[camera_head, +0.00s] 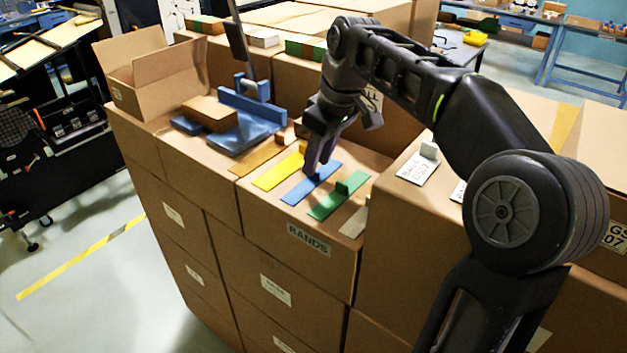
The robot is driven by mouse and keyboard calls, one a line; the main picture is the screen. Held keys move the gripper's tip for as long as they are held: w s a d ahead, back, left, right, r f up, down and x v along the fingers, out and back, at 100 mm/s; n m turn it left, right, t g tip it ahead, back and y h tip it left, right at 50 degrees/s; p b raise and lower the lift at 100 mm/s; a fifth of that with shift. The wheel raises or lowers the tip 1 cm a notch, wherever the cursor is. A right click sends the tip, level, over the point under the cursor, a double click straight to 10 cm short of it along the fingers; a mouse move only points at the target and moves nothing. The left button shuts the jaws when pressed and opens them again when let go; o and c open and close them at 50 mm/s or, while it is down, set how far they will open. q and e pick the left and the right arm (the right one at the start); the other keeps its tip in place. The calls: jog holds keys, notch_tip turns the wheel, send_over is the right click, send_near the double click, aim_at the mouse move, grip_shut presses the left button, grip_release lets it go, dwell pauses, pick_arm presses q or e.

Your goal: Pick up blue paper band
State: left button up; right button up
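The blue paper band (297,194) lies flat on the box top marked BANDS, between a yellow band (270,177) and a green band (327,207). My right gripper (318,163) points down over the middle of the blue band, with its fingertips at or just above it. The fingers hide the band's middle, where the other bands have an upright tab. I cannot tell whether the fingers touch or hold anything. My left gripper is not in view.
A brown band (256,158) lies left of the yellow one and a pale band (354,222) right of the green one. A blue fixture (240,132) and an open carton (160,78) stand to the left. A taller box with labels (390,210) rises at right.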

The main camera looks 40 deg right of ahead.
jog(key=shift+x, duration=1.25)
jog(key=shift+c, duration=0.2)
grip_shut()
